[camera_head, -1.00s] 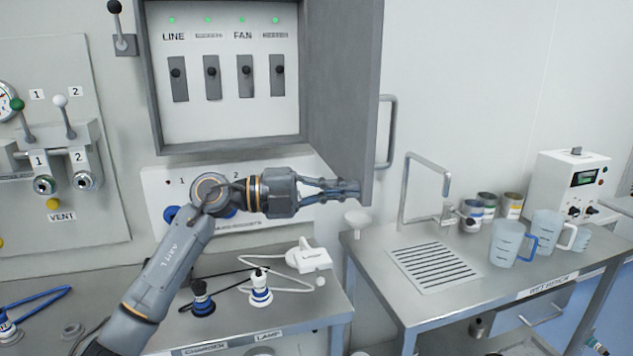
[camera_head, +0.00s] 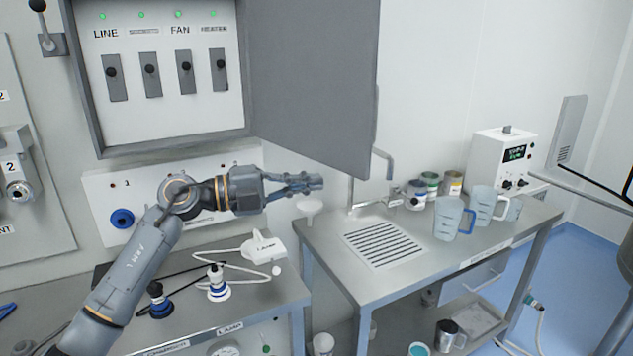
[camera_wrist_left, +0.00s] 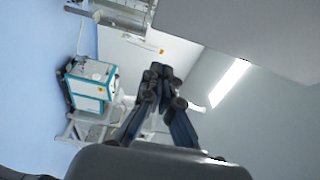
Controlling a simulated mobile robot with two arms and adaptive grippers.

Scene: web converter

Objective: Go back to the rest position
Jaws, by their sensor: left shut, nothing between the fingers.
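My left gripper (camera_head: 309,183) is shut and empty in the head view. It points right, in the air under the lower edge of the open cabinet door (camera_head: 318,85) and above the gap between the bench and the sink table. In the left wrist view its fingertips (camera_wrist_left: 161,76) meet. The left arm reaches up from the lower left, over the bench and in front of the socket panel (camera_head: 104,212). My right gripper is not in view.
The switch cabinet (camera_head: 170,125) stands open with green lights lit. The sink table (camera_head: 325,250) carries cans, measuring jugs (camera_head: 448,218) and a meter box (camera_head: 497,158).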

